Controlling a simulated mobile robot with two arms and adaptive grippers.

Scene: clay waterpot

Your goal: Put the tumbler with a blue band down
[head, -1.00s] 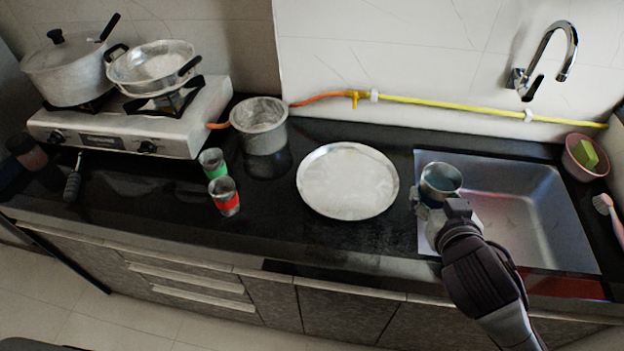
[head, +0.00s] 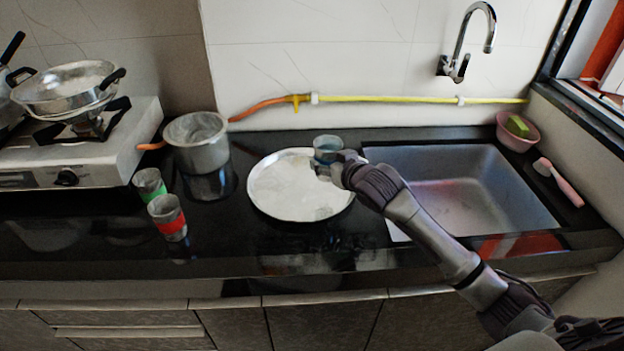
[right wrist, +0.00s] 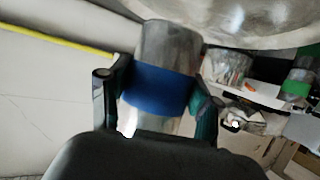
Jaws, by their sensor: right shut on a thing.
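The tumbler with a blue band (head: 327,143) is a metal cup, seen at the back right rim of the round steel plate (head: 285,207) in the head view. My right gripper (head: 335,164) is shut on it. In the right wrist view the blue band of the tumbler (right wrist: 160,90) sits between the two fingers, and the plate (right wrist: 245,22) shows close by at the top. I cannot tell whether the tumbler touches the plate. My left gripper is not in view.
A green-banded tumbler (head: 149,184) and a red-banded tumbler (head: 168,217) stand left of the plate. A grey metal pot (head: 197,145) stands behind them, beside the stove (head: 75,155). The sink (head: 470,190) is at the right. The black counter in front of the plate is clear.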

